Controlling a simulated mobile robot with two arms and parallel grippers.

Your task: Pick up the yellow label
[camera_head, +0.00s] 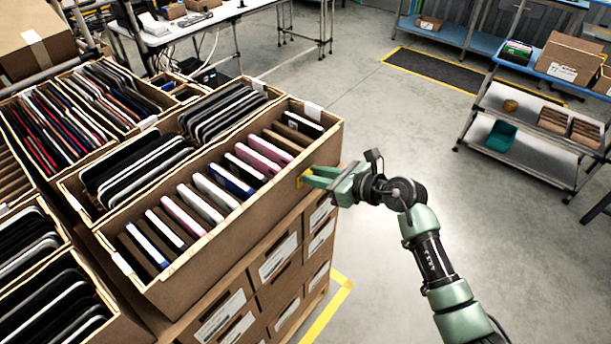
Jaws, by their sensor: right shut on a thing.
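The yellow label (300,181) is a small yellow patch at the right side wall of the open carton (235,245), near its far right corner. My right gripper (311,177) reaches in from the right, and its green fingers are shut on the label. The fingers hide part of the label, so I cannot tell whether it still touches the carton wall. My left gripper is not in view.
The open carton holds a row of upright phones and stands on stacked closed cartons (280,258). More open cartons with upright devices (75,110) fill the left. A shelf cart (520,140) stands at the far right. The floor (400,290) around my right arm is clear.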

